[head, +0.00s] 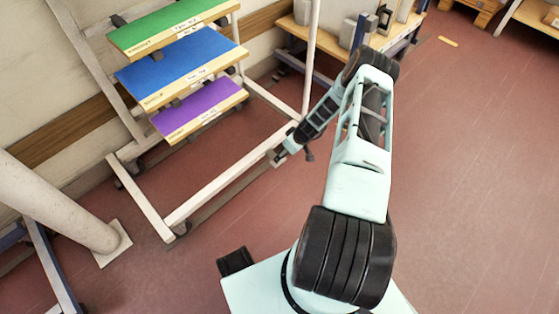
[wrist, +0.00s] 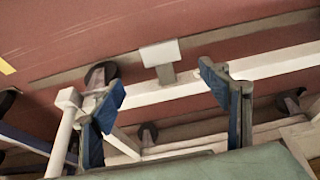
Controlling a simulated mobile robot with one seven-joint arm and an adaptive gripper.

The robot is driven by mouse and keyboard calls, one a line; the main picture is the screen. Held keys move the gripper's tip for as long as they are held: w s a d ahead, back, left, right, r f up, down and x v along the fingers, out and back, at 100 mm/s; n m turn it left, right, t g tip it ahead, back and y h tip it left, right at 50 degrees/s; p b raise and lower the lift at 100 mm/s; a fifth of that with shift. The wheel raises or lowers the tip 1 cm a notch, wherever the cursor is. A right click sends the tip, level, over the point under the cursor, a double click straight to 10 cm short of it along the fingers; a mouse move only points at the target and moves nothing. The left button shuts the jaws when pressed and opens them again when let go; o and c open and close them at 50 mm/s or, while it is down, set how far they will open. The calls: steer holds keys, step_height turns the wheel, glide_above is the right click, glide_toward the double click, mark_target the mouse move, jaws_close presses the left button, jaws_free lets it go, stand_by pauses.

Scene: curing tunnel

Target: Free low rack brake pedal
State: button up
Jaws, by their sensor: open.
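The low rack (head: 215,190) is a whitish tube frame on castors, at the left of the head view. In the wrist view, a light grey plate (wrist: 161,53) on a short stem stands at its white bottom rail (wrist: 200,85); it looks like the brake pedal. My gripper (wrist: 163,82) is open and empty, with blue fingertips either side of the stem in the picture. The plate shows beyond the fingertips; I see no contact. In the head view my gripper (head: 284,153) is low by the rack's right corner, and I cannot make out the pedal there.
Green (head: 165,25), blue (head: 180,66) and purple (head: 198,108) boards lie on the rack's sloping shelves. A bench (head: 335,62) with objects stands behind. A thick pale column (head: 50,210) is at the left. The reddish floor (head: 470,180) on the right is clear.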

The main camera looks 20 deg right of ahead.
mark_target(280, 163)
steer(key=b+x, duration=0.1)
steer(key=x, duration=0.2)
steer(key=b+x, duration=0.1)
steer(key=x, duration=0.2)
steer(key=b+x, duration=0.2)
steer(key=x, duration=0.1)
steer(key=shift+s+f, duration=0.15)
steer(key=shift+f, duration=0.25)
steer(key=shift+w+a+f, duration=0.1)
steer(key=shift+w+f, duration=0.2)
steer(key=shift+f, duration=0.25)
steer(key=shift+c, duration=0.3)
steer(key=c, duration=1.7)
steer(key=shift+o, duration=0.2)
steer(key=shift+r, duration=0.1)
